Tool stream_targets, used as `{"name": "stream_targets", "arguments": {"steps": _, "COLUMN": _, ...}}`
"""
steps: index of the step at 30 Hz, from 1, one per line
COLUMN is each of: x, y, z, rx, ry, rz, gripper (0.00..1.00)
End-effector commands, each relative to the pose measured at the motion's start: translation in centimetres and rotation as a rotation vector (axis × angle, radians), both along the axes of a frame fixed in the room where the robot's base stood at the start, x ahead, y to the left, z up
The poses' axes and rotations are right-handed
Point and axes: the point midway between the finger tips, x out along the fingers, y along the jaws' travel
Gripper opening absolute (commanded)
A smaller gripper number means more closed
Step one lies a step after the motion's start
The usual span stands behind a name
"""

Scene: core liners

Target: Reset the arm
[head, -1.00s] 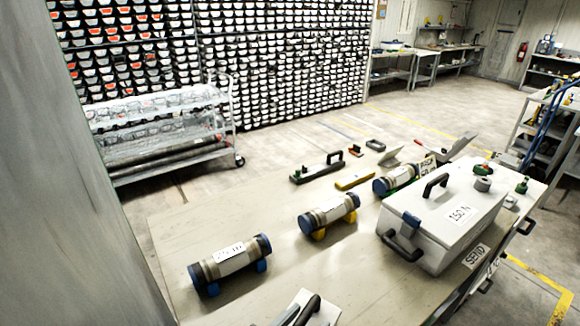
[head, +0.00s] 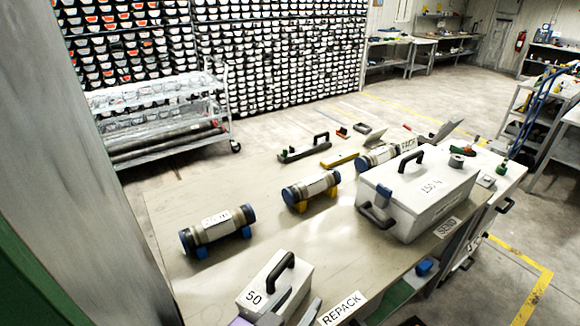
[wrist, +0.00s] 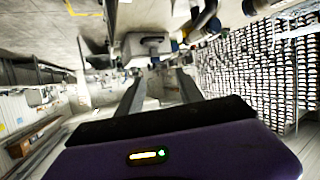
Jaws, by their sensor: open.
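My gripper (wrist: 158,90) shows in the wrist view with its two dark fingers apart and nothing between them. Its purple body with a small lit display fills the bottom of that view. In the head view, a bit of purple and grey finger-like parts show at the bottom edge, in front of the small white box (head: 262,284) marked 50. The rest of my arm is out of the head view. Three capped core liners lie on the table: the near one (head: 217,229), the middle one (head: 312,190) and the far one (head: 378,158), partly behind the large white case (head: 425,197).
The table (head: 165,205) has bare room at its left and around the liners. A REPACK label (head: 342,309) and a SEND label (head: 447,227) mark its near edge. A cart (head: 165,125) and a full rack (head: 290,60) stand behind.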

Motion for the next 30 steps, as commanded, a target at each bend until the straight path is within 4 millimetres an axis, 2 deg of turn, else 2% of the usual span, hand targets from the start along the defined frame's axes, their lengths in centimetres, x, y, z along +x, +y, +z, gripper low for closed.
{"name": "stream_targets", "arguments": {"steps": 10, "x": 2.1, "y": 4.8, "z": 1.7, "rx": -0.045, "ry": -0.039, "rz": 0.278, "gripper": 0.43}}
{"name": "stream_targets", "arguments": {"steps": 13, "x": 2.3, "y": 6.2, "z": 1.6, "rx": -0.067, "ry": -0.053, "rz": 0.385, "gripper": 0.43}}
{"name": "stream_targets", "arguments": {"steps": 18, "x": 1.7, "y": 7.5, "z": -0.2, "rx": -0.113, "ry": -0.081, "rz": 0.591, "gripper": 0.43}}
{"name": "stream_targets", "arguments": {"steps": 23, "x": -0.8, "y": 6.5, "z": -3.5, "rx": -0.149, "ry": -0.129, "rz": 0.793, "gripper": 0.43}}
{"name": "stream_targets", "arguments": {"steps": 30, "x": -6.5, "y": 1.6, "z": -6.7, "rx": -0.143, "ry": -0.222, "rz": 0.934, "gripper": 0.43}}
